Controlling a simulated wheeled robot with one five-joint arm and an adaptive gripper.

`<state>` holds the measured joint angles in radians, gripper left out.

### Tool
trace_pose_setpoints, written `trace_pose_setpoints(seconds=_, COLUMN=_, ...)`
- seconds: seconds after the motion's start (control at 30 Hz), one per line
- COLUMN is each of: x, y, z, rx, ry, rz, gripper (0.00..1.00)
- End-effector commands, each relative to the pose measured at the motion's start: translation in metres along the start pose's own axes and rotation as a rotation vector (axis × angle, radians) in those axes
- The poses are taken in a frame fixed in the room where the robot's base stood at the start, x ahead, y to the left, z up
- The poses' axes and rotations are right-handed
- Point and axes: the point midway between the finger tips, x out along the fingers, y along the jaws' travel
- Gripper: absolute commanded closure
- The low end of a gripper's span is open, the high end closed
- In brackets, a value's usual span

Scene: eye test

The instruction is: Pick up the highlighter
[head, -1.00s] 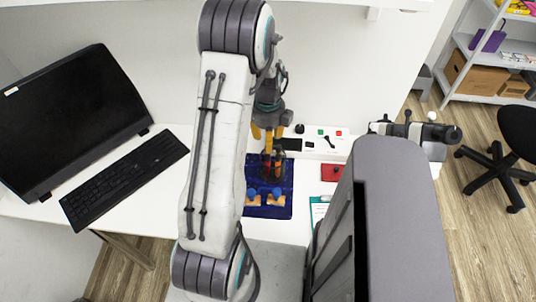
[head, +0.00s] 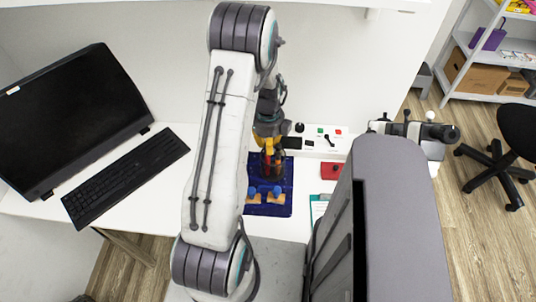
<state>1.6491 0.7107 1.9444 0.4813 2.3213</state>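My gripper (head: 269,147), with yellow-orange fingers, points down over the dark blue tray (head: 282,209) on the white desk. My own arm hides part of it, and the fingers are too small to tell whether they are open or shut. Dark upright things with some red and orange (head: 279,166) stand at the tray's back part, right at or just below the fingertips. I cannot make out which of them, if any, is the highlighter, or whether the fingers touch one.
Two orange-tan blocks with blue tops (head: 276,192) sit at the tray's front. A red box (head: 331,172) and a teal-edged clipboard (head: 318,208) lie to the right. A control panel (head: 318,141) is behind. A keyboard (head: 125,178) and a monitor (head: 70,118) stand left.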

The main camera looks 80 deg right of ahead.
Motion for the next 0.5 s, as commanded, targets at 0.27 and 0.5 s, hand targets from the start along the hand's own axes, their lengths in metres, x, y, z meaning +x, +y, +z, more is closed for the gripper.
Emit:
trace_pose_setpoints(seconds=0.27, x=0.0055, y=0.004, z=-0.0039, rx=0.0, ry=0.012, rz=0.013, gripper=0.98)
trace_pose_setpoints(seconds=0.5, x=0.0044, y=0.0043, z=-0.0043, rx=0.0, ry=0.012, rz=0.013, gripper=0.98)
